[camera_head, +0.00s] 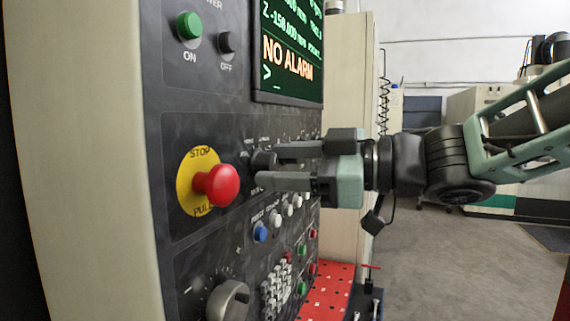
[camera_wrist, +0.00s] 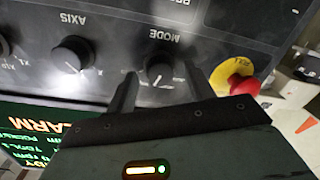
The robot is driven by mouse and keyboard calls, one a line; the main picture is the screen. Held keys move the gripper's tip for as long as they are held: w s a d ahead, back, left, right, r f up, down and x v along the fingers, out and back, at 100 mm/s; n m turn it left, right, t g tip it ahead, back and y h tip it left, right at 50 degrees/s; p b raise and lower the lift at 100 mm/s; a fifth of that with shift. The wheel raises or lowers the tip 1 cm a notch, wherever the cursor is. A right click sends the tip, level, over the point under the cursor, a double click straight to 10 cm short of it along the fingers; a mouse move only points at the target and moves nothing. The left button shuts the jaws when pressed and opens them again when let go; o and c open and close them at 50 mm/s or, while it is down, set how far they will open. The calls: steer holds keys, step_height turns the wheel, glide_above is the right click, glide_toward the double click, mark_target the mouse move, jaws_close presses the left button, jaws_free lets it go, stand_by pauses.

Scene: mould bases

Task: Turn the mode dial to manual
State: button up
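The mode dial (camera_wrist: 160,71) is a black knob with a white pointer line on the dark control panel, with the word MODE printed beside it. The wrist view shows the panel upside down, and the dial's position labels are too blurred to read. In the head view the mode dial (camera_head: 263,160) is at the tips of my gripper (camera_head: 267,166). My gripper is open, one finger on either side of the dial. In the wrist view gaps show between the dial and the fingers of my gripper (camera_wrist: 159,76). I cannot tell how deep the tips reach along the knob.
A red emergency stop button (camera_head: 217,186) on a yellow disc (camera_head: 186,181) sticks out beside the mode dial. An axis dial (camera_wrist: 72,53) is on its other side. A screen (camera_head: 290,55) reading NO ALARM is above, and coloured buttons (camera_head: 275,219) are below. Open floor (camera_head: 440,260) lies to the right.

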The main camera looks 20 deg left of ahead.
stand_by(0.4)
steer(key=d+b, duration=0.4)
steer(key=d, duration=1.3)
steer(key=shift+s+d+r+b, duration=0.15)
steer(key=shift+s+r+b, duration=0.05)
steer(key=shift+r+b, duration=0.15)
